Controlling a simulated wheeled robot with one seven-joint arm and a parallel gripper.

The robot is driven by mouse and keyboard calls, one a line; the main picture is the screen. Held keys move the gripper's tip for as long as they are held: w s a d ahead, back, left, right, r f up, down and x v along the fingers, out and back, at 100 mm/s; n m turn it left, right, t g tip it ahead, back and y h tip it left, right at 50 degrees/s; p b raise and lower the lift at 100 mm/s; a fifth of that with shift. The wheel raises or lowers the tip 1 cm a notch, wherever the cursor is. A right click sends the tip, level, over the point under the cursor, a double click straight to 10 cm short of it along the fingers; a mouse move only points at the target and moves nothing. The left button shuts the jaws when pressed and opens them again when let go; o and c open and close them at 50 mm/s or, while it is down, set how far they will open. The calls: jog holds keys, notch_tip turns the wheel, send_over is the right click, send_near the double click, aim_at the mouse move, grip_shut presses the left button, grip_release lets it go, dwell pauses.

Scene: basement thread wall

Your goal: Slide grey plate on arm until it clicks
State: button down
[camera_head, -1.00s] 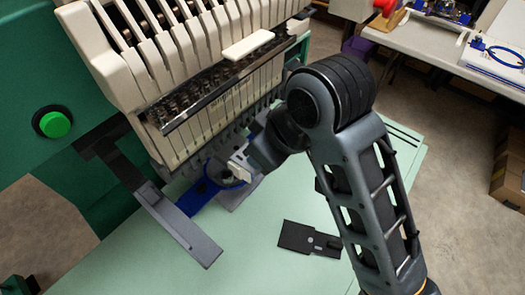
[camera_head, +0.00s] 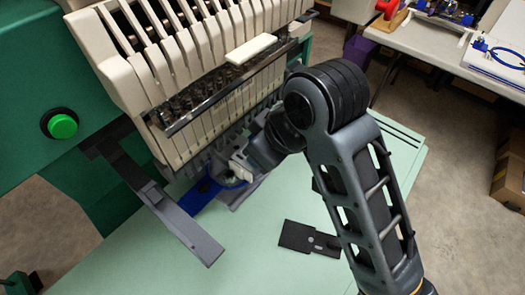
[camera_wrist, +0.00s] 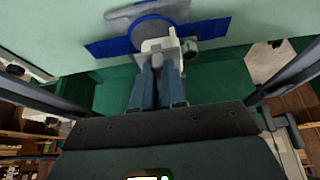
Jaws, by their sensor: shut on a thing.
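A grey plate (camera_head: 236,199) shows low beside the sewing heads, partly hidden by my gripper and a blue hoop. It also shows in the wrist view (camera_wrist: 150,10) at the top. The blue hoop holder (camera_head: 203,194) is next to it; its ring and flat bars (camera_wrist: 208,28) show in the wrist view. My gripper (camera_head: 243,169) is at the plate. In the wrist view its two blue-grey fingers (camera_wrist: 158,72) are shut on a small white block (camera_wrist: 160,45) at the hoop's edge. Whether the plate is seated on the machine's arm cannot be seen.
The embroidery machine (camera_head: 200,75) rises above the gripper with its row of needle heads. A dark grey bracket arm (camera_head: 178,225) juts out to the left. A black flat plate (camera_head: 310,239) lies on the pale green table (camera_head: 265,270), whose front is mostly clear.

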jog(key=shift+w+a, duration=0.2)
jog(key=shift+a, duration=0.05)
jog(key=c, duration=1.1)
grip_release()
